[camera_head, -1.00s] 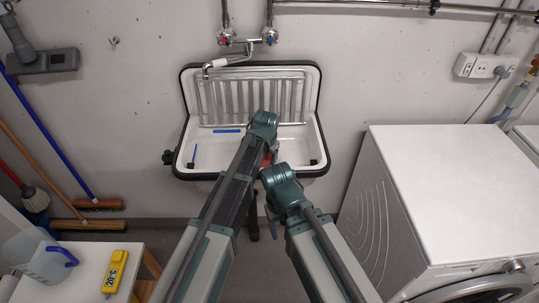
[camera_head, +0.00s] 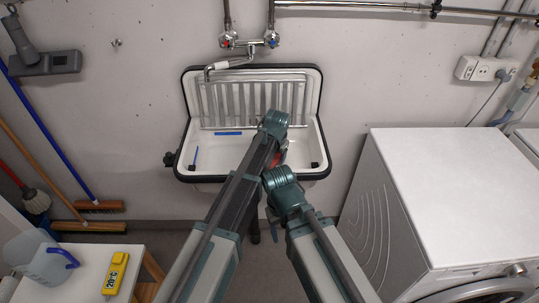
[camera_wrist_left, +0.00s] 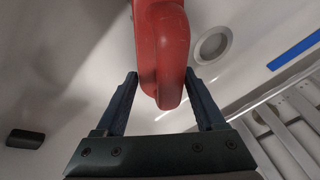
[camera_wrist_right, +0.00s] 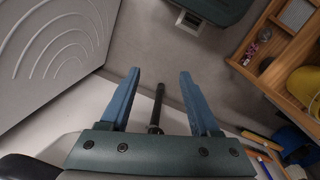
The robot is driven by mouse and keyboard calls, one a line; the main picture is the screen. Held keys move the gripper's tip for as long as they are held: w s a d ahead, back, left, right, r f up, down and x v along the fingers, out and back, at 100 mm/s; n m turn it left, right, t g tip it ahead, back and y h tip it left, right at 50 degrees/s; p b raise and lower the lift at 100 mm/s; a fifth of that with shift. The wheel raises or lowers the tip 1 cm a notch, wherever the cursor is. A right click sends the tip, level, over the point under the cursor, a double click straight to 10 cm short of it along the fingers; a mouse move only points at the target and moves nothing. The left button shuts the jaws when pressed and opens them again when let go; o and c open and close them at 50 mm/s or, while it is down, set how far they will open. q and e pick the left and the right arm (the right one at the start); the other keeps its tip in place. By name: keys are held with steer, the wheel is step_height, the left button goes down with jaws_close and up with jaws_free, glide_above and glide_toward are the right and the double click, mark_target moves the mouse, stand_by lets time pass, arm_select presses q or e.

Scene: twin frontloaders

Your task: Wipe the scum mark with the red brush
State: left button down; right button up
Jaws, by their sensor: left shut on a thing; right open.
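The red brush (camera_wrist_left: 162,50) is between the fingers of my left gripper (camera_wrist_left: 160,78), which is shut on it, over the white basin of the sink (camera_head: 160,150). In the head view my left arm hides most of the brush; only a bit of red (camera_head: 283,157) shows. The brush's lower end is out of sight in the left wrist view. I cannot make out the scum mark with certainty. My right gripper (camera_wrist_right: 160,75) is open and empty, in front of the sink.
A drain (camera_wrist_left: 212,45) and a blue strip (camera_wrist_left: 295,49) show near the brush. A faucet (camera_head: 230,64) hangs over the sink. A white washing machine (camera_head: 450,180) stands right. A small table (camera_head: 85,285) with a jug (camera_head: 40,262) is at the lower left.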

arm_select(q)
steer(key=shift+d, duration=0.35)
